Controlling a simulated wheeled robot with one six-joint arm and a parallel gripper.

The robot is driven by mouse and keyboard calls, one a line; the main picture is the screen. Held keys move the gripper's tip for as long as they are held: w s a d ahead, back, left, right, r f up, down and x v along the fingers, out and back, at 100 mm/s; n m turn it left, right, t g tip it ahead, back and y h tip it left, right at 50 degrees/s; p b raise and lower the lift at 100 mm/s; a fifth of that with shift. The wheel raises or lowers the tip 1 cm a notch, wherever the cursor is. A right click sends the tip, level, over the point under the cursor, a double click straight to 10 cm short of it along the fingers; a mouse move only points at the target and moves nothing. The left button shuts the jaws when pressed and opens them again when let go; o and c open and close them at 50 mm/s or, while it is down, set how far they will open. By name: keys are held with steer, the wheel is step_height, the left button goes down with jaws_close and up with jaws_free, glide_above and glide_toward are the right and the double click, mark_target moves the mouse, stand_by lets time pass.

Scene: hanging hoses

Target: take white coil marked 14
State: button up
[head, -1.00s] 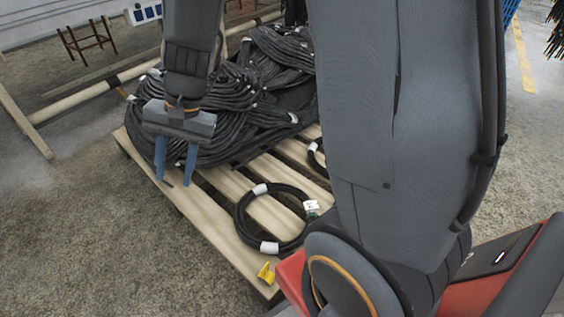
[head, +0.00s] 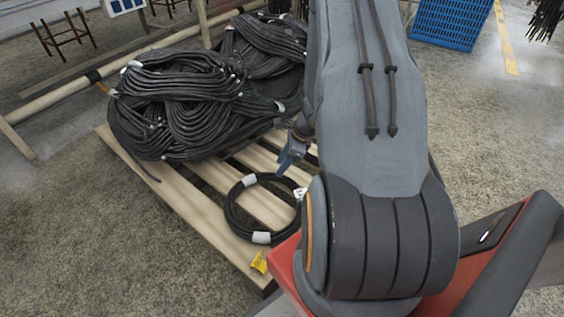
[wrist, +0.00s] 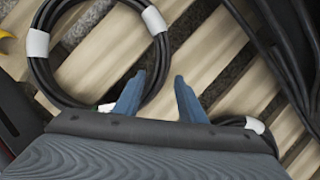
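A black coil (head: 231,212) with white bands and a white tag (head: 299,193) lies flat on the wooden pallet (head: 190,203). I cannot read a number on the tag, and no all-white coil shows. The coil also shows in the wrist view (wrist: 42,72), at upper left. My gripper (head: 284,160) is over the pallet at the coil's far right side, partly behind my arm. In the wrist view its blue fingers (wrist: 160,79) are apart and hold nothing. The coil's near-right edge appears around the left fingertip; I cannot tell the height gap.
A large heap of black hoses (head: 190,105) covers the pallet's far part. A yellow piece (head: 259,262) lies at its near corner. Another banded black coil (wrist: 250,125) is partly hidden beside my gripper. A blue crate (head: 452,22) stands far right.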

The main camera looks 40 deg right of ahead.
steer(key=b+x, duration=0.3)
steer(key=x, duration=0.3)
steer(key=shift+w+a+f, duration=0.1)
steer(key=shift+a+f, duration=0.05)
steer(key=shift+f, duration=0.05)
steer(key=shift+c, duration=0.2)
jaws_close()
stand_by(0.5)
